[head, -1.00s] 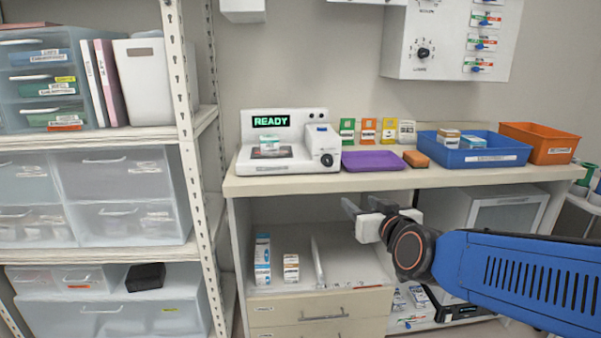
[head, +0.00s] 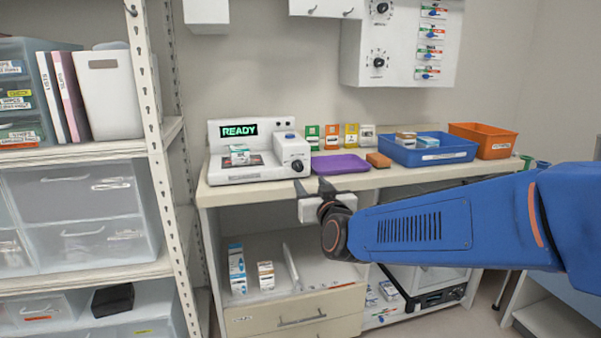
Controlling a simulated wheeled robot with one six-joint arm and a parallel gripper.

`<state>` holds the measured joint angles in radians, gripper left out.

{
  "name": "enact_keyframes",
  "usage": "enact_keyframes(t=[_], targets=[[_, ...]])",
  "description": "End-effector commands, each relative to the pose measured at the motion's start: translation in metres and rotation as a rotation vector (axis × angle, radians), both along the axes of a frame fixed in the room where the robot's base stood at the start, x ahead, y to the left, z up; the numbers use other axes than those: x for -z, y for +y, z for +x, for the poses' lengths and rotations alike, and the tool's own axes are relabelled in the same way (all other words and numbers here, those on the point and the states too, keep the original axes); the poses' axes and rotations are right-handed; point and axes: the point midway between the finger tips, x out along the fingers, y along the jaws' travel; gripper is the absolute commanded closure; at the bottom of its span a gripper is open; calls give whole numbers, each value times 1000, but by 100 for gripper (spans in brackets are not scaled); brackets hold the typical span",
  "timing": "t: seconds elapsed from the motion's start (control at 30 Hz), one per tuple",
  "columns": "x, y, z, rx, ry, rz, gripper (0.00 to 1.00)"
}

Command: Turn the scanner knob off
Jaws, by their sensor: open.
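The white scanner (head: 245,170) stands on the left of the counter, with a green READY display (head: 239,130) lit. Its black scanner knob (head: 297,166) is on the front of the raised block at its right side. A small white-and-green box (head: 239,153) sits on the scanner's dark plate. My gripper (head: 313,187) is open and empty, just in front of the counter's front edge, below and slightly right of the knob. It is apart from the knob. The knob's pointer is too small to read.
A purple tray (head: 340,164), an orange-brown block (head: 378,160), a blue bin (head: 428,152) and an orange bin (head: 483,139) stand right of the scanner. Other knobs are on a wall panel (head: 400,75) above. A metal shelf post (head: 150,120) rises at the left.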

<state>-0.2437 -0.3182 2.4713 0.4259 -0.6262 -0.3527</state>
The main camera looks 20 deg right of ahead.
Motion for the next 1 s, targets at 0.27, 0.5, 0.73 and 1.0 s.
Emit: enact_keyframes(t=[0.27, 0.5, 0.73, 1.0], targets=[[0, 0, 39, 1, 1, 0, 55], [1, 0, 73, 0, 2, 0, 55], [0, 0, 98, 0, 0, 0, 55], [0, 0, 109, -1, 0, 1, 55]])
